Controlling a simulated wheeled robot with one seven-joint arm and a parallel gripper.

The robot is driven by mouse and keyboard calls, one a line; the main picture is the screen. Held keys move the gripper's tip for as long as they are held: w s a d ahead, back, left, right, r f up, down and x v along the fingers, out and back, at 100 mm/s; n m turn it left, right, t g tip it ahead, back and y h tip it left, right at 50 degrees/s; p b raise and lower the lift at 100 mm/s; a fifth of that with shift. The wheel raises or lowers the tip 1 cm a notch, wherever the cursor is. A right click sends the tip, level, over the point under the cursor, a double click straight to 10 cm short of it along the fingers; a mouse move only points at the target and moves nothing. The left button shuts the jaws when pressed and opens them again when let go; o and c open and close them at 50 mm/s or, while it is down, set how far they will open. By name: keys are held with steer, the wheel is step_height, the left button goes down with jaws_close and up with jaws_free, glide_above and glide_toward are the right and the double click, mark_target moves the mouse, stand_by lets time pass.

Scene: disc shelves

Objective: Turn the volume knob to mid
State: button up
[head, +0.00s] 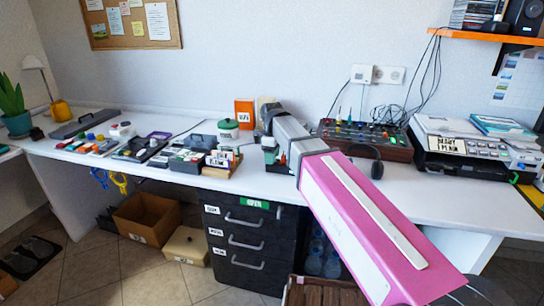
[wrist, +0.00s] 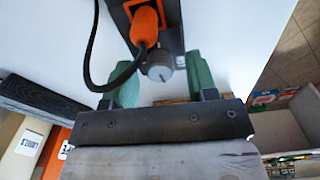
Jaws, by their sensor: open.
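A round grey knob (wrist: 160,68) with a dark pointer line on its face shows in the wrist view. It sits at the end of a dark grey panel, beside an orange plug (wrist: 147,27) with a black cable. My gripper (wrist: 162,80) is open, with one green finger on each side of the knob. Whether either finger touches it I cannot tell. In the head view my gripper (head: 276,155) is low over the white desk (head: 225,181), and the knob cannot be made out behind my arm.
A mixer (head: 365,138) with several small knobs stands right of my gripper, with black headphones (head: 376,168) in front. A green-lidded pot (head: 228,130) and an orange box (head: 244,112) stand to the left and behind. A black drawer unit (head: 245,240) is below the desk.

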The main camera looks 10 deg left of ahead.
steer(key=shift+c, duration=0.4)
steer(key=c, duration=0.9)
steer(key=shift+o, duration=0.2)
steer(key=shift+m, duration=0.4)
steer(key=m, duration=0.4)
steer(key=shift+m, duration=0.3)
steer(key=m, duration=0.4)
steer(key=shift+m, duration=0.3)
steer(key=m, duration=0.5)
steer(key=shift+m, duration=2.4)
